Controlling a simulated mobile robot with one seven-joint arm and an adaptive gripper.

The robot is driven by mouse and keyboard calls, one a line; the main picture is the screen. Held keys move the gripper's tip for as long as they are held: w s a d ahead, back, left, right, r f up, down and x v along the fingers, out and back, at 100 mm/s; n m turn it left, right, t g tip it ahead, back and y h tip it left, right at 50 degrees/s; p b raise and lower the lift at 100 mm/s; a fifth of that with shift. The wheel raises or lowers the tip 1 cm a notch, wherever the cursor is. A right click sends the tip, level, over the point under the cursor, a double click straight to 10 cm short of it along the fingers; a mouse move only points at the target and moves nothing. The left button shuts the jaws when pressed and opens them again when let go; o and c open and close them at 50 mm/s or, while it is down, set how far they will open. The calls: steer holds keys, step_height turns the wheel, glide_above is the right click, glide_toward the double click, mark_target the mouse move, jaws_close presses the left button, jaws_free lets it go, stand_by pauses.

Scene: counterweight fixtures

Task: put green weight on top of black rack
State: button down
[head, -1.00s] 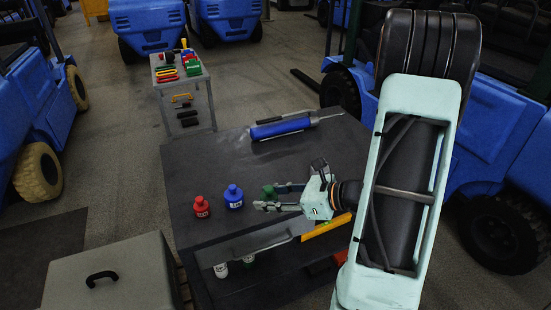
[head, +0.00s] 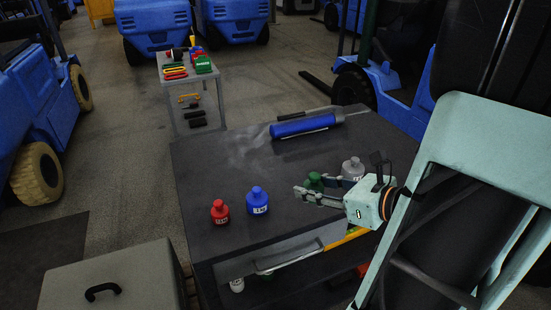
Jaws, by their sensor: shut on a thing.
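The green weight (head: 315,182) is between the fingers of my gripper (head: 309,188), partly hidden by the near finger. My gripper is shut on it, over the dark table, right of the blue weight; I cannot tell the exact height. The dark table (head: 215,170) has a black top and an open lower shelf. No other black rack is clear in view, and I cannot tell whether this table is the rack.
A red weight (head: 220,211) and a blue weight (head: 257,200) stand at the table's front left. A grey weight (head: 353,168) stands behind my gripper. A blue cylindrical tool (head: 303,126) lies at the back. A grey box (head: 120,280) stands front left.

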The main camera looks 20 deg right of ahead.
steer(key=shift+w+r+p, duration=0.15)
steer(key=shift+w+p, duration=0.2)
steer(key=shift+p, duration=0.1)
steer(key=w+f, duration=0.4)
steer(key=w, duration=0.3)
steer(key=b, duration=0.1)
glide_above(291, 197)
steer(key=f, duration=0.5)
steer(key=shift+s, duration=0.3)
steer(key=shift+w+f+b, duration=0.25)
steer(key=shift+f+b, duration=0.05)
steer(key=shift+f, duration=1.55)
steer(key=shift+f+b, duration=0.2)
steer(key=shift+b, duration=0.15)
steer(key=c, duration=1.4)
jaws_free()
